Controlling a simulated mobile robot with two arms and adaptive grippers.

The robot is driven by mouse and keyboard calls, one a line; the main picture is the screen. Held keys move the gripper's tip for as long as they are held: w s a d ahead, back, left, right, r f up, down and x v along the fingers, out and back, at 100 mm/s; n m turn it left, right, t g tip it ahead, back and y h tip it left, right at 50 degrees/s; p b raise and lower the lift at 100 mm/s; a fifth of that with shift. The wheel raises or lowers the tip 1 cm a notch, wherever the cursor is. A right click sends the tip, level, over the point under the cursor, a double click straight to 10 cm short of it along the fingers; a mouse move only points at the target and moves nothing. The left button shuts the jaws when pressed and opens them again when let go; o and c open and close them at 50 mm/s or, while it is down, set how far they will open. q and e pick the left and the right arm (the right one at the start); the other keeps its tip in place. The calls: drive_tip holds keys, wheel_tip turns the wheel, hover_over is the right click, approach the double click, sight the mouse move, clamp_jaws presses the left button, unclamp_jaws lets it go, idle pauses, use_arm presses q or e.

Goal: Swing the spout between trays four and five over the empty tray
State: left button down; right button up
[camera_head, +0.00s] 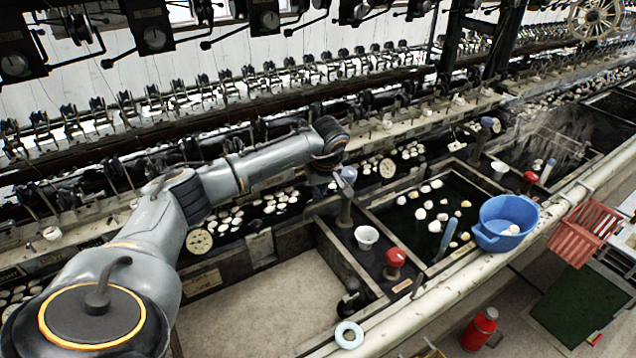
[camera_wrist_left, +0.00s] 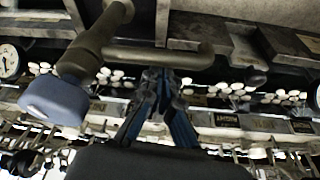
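The spout (camera_head: 345,205) stands on the divider beside the empty tray (camera_head: 265,312), with a blue-grey knob (camera_head: 348,174) on top. In the left wrist view, its brown post and bent pipe (camera_wrist_left: 160,54) cross the picture, and the knob (camera_wrist_left: 54,102) is at the left. My left gripper (camera_wrist_left: 156,84) points at the pipe. Its fingertips look together just short of it, with nothing clearly between them. In the head view the left gripper (camera_head: 334,166) is beside the knob, mostly hidden by the wrist. My right gripper is not in view.
Behind the spout is a long trough with white cocoons (camera_head: 265,205). A white cup (camera_head: 367,237) and a red knob (camera_head: 396,257) stand on the divider to the right. A blue tub (camera_head: 507,222) sits on the front edge by the cocoon tray. The space above the empty tray is clear.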

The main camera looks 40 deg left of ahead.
use_arm(q)
drive_tip(key=shift+d, duration=0.15)
drive_tip(key=v, duration=1.2)
idle(1.4)
